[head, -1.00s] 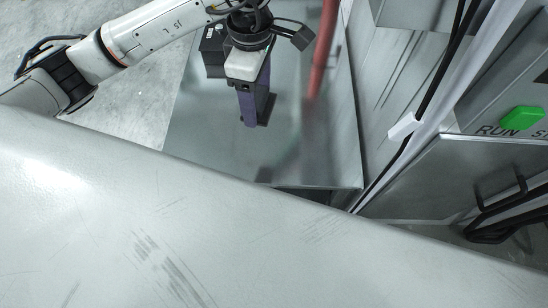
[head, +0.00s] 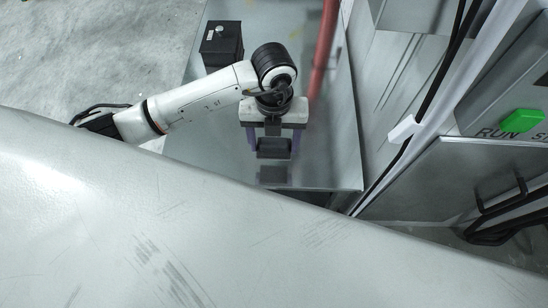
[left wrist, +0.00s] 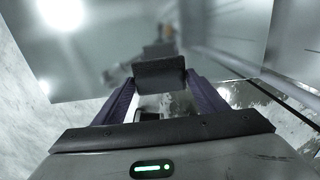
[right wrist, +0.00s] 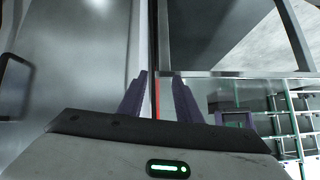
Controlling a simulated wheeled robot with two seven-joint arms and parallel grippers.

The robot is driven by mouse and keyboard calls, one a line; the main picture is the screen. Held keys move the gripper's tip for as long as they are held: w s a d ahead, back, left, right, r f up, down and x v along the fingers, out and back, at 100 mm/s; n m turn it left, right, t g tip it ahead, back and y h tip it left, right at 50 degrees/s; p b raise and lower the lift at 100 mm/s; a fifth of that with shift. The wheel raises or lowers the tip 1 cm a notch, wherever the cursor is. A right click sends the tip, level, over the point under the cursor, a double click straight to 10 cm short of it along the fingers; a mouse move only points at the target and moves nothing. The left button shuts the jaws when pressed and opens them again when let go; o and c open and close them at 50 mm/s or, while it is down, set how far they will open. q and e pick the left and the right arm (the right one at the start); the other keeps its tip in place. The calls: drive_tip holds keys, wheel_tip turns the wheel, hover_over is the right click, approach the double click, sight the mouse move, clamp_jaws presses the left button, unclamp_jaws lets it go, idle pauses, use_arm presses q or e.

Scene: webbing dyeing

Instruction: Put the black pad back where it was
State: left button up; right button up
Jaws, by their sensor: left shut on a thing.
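The black pad (head: 273,146) is a small dark block held between the purple fingers of my left gripper (head: 272,153). In the left wrist view the pad (left wrist: 160,72) spans the gap between the fingertips (left wrist: 160,80). The pad is over the shiny metal surface (head: 210,135), near its front edge, with a dark reflection or shadow just below it. I cannot tell whether it touches the surface. My right gripper (right wrist: 159,76) shows only in the right wrist view, with its fingers apart and nothing between them.
A black box (head: 222,44) with a light round top button stands at the back left of the metal surface. A red hose (head: 322,60) runs along the right. A cabinet with a green RUN button (head: 522,122) is at the right. A pale panel (head: 150,220) fills the foreground.

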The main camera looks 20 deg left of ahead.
sight(274, 164)
use_arm(q)
drive_tip(key=shift+f+b, duration=0.8)
drive_tip(key=shift+f, duration=2.75)
drive_tip(key=shift+f, duration=0.2)
drive_tip(key=o, duration=1)
drive_tip(key=shift+r, duration=0.1)
